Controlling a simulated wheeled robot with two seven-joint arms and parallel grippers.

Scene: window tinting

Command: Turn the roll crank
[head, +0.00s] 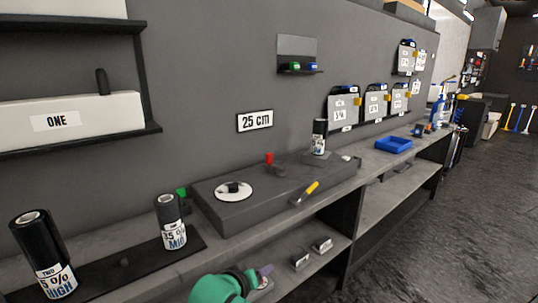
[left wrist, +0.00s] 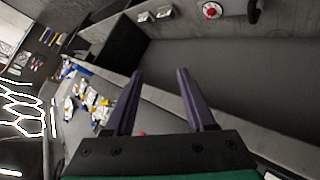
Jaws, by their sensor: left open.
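No part can be identified with certainty as the roll crank. A white disc (head: 233,196) with a black piece on it lies on the dark raised platform (head: 290,190) of the bench. A black upright handle (head: 102,82) stands by the white box labelled ONE (head: 85,112). In the left wrist view a white disc with a red centre (left wrist: 212,10) shows at the top, beside a black handle-like part (left wrist: 254,12). My left gripper (left wrist: 160,72) is open and empty, its purple fingers apart. My right gripper is not seen.
Film rolls stand at the left (head: 42,250), mid-left (head: 171,220) and back (head: 319,137). A yellow-handled tool (head: 306,192) lies at the platform's front edge. A blue tray (head: 393,145) sits farther right. A shelf is below the bench. Open floor lies at right.

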